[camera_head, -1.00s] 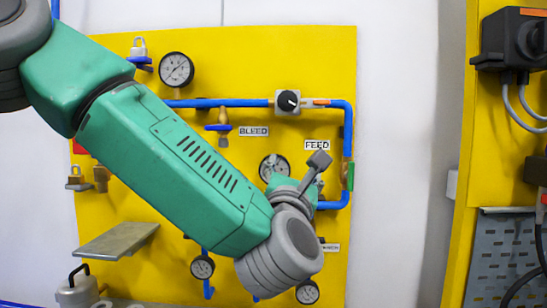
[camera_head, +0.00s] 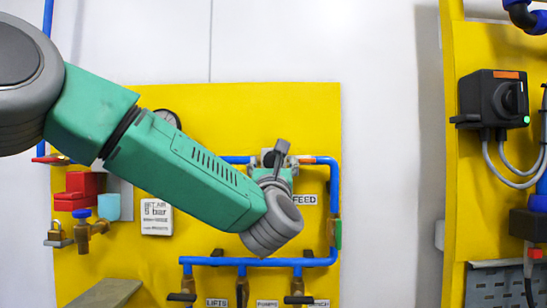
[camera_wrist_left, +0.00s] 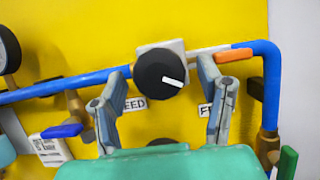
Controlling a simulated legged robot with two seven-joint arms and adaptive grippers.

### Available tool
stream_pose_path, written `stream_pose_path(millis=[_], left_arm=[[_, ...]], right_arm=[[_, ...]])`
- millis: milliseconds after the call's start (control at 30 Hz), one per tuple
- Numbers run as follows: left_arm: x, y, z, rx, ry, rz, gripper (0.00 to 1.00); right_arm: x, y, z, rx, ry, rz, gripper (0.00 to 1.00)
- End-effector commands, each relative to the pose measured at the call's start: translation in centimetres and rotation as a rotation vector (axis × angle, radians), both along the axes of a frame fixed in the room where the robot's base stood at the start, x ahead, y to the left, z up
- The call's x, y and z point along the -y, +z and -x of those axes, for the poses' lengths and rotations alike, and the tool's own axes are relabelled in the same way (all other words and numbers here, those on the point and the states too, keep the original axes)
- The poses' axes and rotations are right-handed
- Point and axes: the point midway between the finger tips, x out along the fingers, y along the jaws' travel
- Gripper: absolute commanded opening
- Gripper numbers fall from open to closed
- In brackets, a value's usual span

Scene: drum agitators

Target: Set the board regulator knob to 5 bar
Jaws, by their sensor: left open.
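The black round regulator knob (camera_wrist_left: 158,74) sits on a pale square plate on the blue pipe. In the left wrist view its white mark points right and slightly down. My left gripper (camera_wrist_left: 164,68) is open, with one finger at each side of the knob and a visible gap on both sides. In the head view my left gripper (camera_head: 279,163) is in front of the knob and hides most of it. My right gripper is not in view.
The blue pipe (camera_head: 333,205) runs around the board's right side, with a green-handled valve (camera_head: 337,234). A gauge (camera_wrist_left: 8,50) is at the wrist view's left edge. A grey shelf (camera_head: 105,293) sticks out at lower left. A switch box (camera_head: 493,99) is on the right panel.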

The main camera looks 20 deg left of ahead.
Motion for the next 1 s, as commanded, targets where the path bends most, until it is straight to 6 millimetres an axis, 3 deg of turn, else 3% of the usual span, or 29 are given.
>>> stream_pose_path(millis=[400, 567, 833, 1000], left_arm=[[-0.2, 0.3, -0.9, 0.000, -0.001, -0.001, 0.61], [-0.2, 0.3, -0.9, 0.000, -0.001, -0.001, 0.12], [-0.3, 0.2, -0.9, -0.002, -0.001, -0.011, 0.12], [-0.4, -0.1, -0.8, -0.016, 0.000, -0.060, 0.12]], right_arm=[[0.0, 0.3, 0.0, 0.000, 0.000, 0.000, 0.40], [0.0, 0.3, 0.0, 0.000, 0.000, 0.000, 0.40], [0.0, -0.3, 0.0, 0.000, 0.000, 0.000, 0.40], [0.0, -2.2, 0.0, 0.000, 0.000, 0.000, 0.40]])
